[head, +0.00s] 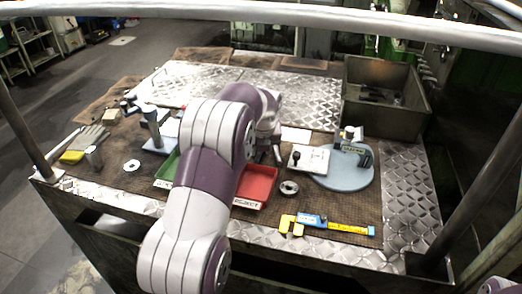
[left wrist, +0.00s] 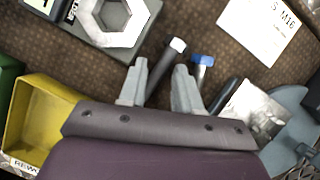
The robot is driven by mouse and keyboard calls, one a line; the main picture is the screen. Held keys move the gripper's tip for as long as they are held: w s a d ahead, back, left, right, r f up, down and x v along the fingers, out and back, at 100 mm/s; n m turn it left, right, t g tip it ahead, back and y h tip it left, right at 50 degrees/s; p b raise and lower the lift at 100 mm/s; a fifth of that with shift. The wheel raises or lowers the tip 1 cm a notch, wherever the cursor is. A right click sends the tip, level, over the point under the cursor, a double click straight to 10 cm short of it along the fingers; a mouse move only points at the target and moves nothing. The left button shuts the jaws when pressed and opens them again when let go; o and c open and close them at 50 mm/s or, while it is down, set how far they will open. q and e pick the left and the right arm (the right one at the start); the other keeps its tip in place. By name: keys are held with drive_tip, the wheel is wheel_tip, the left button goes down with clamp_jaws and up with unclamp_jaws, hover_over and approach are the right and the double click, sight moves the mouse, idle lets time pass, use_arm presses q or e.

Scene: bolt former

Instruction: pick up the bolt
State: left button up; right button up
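The bolt (left wrist: 163,69) is a dark grey rod with a pale head, in the left wrist view. It lies slanted in the gap between the fingers of my left gripper (left wrist: 160,68), its head just past the fingertips. The fingers are open, with brown mat showing beside the shaft; its near end is hidden by the gripper. I cannot tell the height of the fingers above it. In the head view my left arm covers most of this spot. My right gripper is not in view.
A blue-capped marker (left wrist: 203,63) lies just right of the right finger. A yellow bin (left wrist: 37,112) stands left, and a grey block with a hex opening (left wrist: 85,22) beyond.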

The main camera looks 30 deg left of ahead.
use_arm(q)
drive_tip(key=shift+s, duration=0.1)
clamp_jaws()
